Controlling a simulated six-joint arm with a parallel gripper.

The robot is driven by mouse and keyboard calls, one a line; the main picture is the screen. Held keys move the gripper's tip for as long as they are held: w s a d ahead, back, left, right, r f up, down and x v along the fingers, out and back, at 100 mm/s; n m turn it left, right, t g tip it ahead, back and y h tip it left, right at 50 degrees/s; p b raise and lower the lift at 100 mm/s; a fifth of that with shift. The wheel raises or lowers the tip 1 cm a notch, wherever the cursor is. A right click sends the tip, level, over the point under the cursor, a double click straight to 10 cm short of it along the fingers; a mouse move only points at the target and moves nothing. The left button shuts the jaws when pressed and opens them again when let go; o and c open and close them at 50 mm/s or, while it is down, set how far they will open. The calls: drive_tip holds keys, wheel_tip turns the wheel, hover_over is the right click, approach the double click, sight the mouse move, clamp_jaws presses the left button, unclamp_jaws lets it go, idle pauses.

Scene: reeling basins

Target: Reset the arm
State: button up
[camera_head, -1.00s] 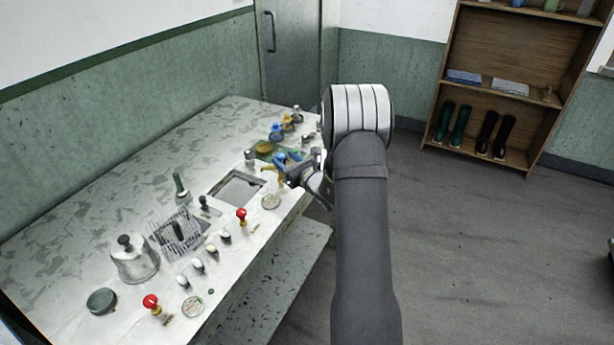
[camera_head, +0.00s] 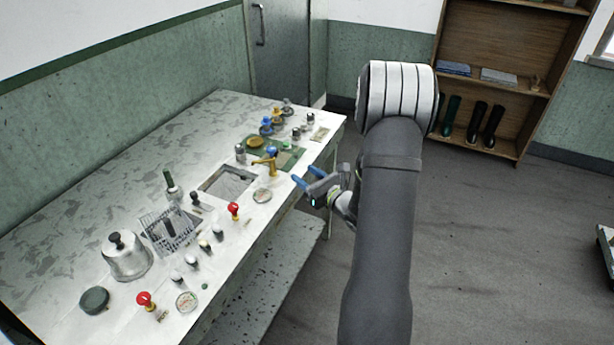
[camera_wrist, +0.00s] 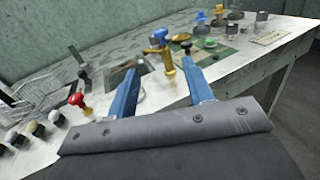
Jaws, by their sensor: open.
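My gripper (camera_head: 305,178) is at the front edge of the worktable (camera_head: 130,165) in the head view, right of the basin and the brass tap. Its blue fingers are apart with nothing between them. In the wrist view my gripper (camera_wrist: 162,92) shows both blue fingers spread, pointing toward the table top and the brass tap (camera_wrist: 168,62). My grey arm reaches up from the bottom of the head view and hides part of the floor behind it.
A sunken basin (camera_head: 228,182), a wire basket (camera_head: 165,230), a metal bell-shaped pot (camera_head: 127,257), red-topped valves (camera_head: 234,210) and several small knobs crowd the table. A green mat (camera_head: 285,158) holds fittings. Open floor (camera_head: 480,240) lies right; a shelf (camera_head: 500,60) stands behind.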

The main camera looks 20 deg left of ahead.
sight(274, 151)
drive_tip(key=shift+a, duration=0.1)
drive_tip(key=x, duration=1.7)
drive_tip(key=shift+w, duration=0.15)
drive_tip(key=shift+a, duration=0.1)
drive_tip(key=shift+w+g, duration=0.1)
drive_tip(key=shift+g, duration=0.2)
drive_tip(key=shift+n+g+y, duration=0.4)
drive_tip(key=shift+n+g, duration=0.3)
drive_tip(key=v, duration=1.7)
drive_tip(key=s+a+m+t+h, duration=0.2)
drive_tip(key=s+m+t+h, duration=0.1)
drive_tip(key=s+t, duration=0.3)
drive_tip(key=shift+a+r+m, duration=0.2)
drive_tip(key=shift+a+m, duration=0.15)
drive_tip(key=shift+m, duration=0.35)
